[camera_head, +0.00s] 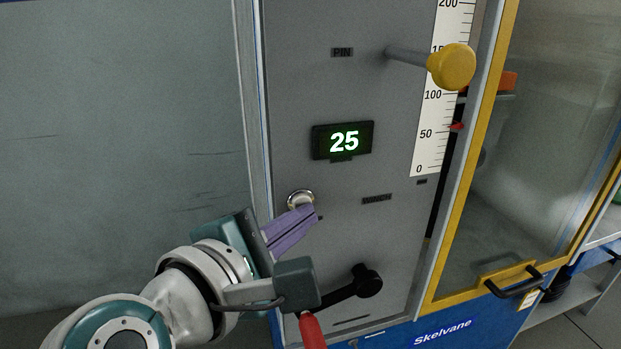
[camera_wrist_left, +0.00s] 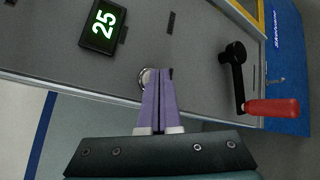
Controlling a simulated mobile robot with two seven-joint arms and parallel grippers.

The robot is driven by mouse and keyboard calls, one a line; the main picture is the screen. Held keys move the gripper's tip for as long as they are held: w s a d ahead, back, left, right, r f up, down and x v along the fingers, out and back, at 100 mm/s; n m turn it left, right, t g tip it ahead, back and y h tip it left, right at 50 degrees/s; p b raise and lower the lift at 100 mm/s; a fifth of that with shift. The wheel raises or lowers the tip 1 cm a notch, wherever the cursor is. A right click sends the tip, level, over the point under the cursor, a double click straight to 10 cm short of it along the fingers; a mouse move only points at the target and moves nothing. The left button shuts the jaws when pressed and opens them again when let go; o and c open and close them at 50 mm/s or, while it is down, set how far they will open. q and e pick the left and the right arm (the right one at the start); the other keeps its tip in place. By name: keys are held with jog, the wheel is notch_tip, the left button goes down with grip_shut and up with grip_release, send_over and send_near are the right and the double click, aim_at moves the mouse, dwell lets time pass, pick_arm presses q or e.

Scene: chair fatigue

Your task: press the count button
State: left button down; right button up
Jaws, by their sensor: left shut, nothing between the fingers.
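The count button (camera_head: 301,199) is a round pale button in a metal ring on the grey panel, below the display (camera_head: 343,141) that reads 25. My left gripper (camera_head: 312,213) is shut and empty, its purple fingertips right at the lower right of the button in the head view. In the left wrist view the fingertips (camera_wrist_left: 160,71) overlap the right part of the button (camera_wrist_left: 147,78). I cannot tell whether they touch it. My right gripper is not in view.
A black crank (camera_head: 362,284) with a red handle (camera_head: 311,332) is close below my left gripper. A yellow knob (camera_head: 452,67) sticks out at the upper right beside a scale (camera_head: 432,120). A yellow-framed door (camera_head: 470,190) stands to the right.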

pick_arm(q)
jog(key=shift+w, duration=0.2)
dwell(0.5)
jog(key=shift+s+d+p, duration=0.2)
jog(key=shift+s+p, duration=0.2)
jog(key=shift+s, duration=0.35)
jog(key=shift+s, duration=0.1)
jog(key=shift+s+d+p, duration=0.25)
jog(key=shift+s+p, duration=0.05)
jog(key=shift+s, duration=0.45)
jog(key=shift+s+d+p, duration=0.3)
jog(key=shift+s+p, duration=0.05)
jog(key=shift+s, duration=0.45)
jog(key=shift+s+d+p, duration=0.25)
jog(key=shift+s+p, duration=0.05)
jog(key=shift+s, duration=0.45)
